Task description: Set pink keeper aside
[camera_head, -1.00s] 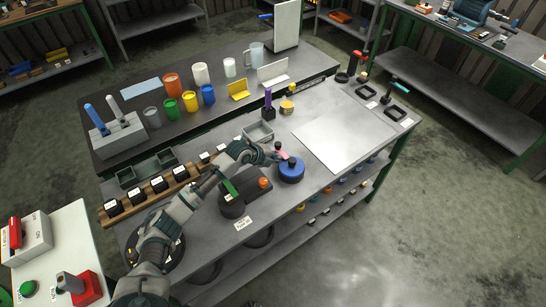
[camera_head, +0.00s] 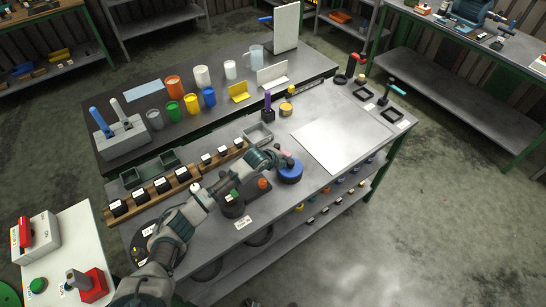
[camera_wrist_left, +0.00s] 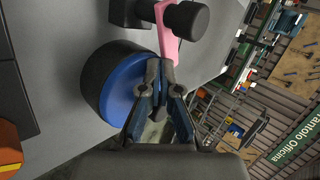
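The pink keeper (camera_head: 287,153) is a small pink piece at the blue round part (camera_head: 291,174) on the workbench. In the left wrist view the pink keeper (camera_wrist_left: 167,38) lies against a black cylindrical knob (camera_wrist_left: 188,20), just beyond my fingertips. My left gripper (camera_wrist_left: 161,66) is over the edge of the blue round part (camera_wrist_left: 116,92), its fingertips close together at the pink keeper's near end. The fingers partly cover that end, so whether they grip it does not show. My right gripper is not in view.
A white sheet (camera_head: 340,137) lies on the bench to the right. A grey tray (camera_head: 258,136) and a purple-handled tool (camera_head: 267,103) stand behind my gripper. A wooden rack (camera_head: 160,190) with black blocks is at the left. An orange knob (camera_head: 263,184) is nearby.

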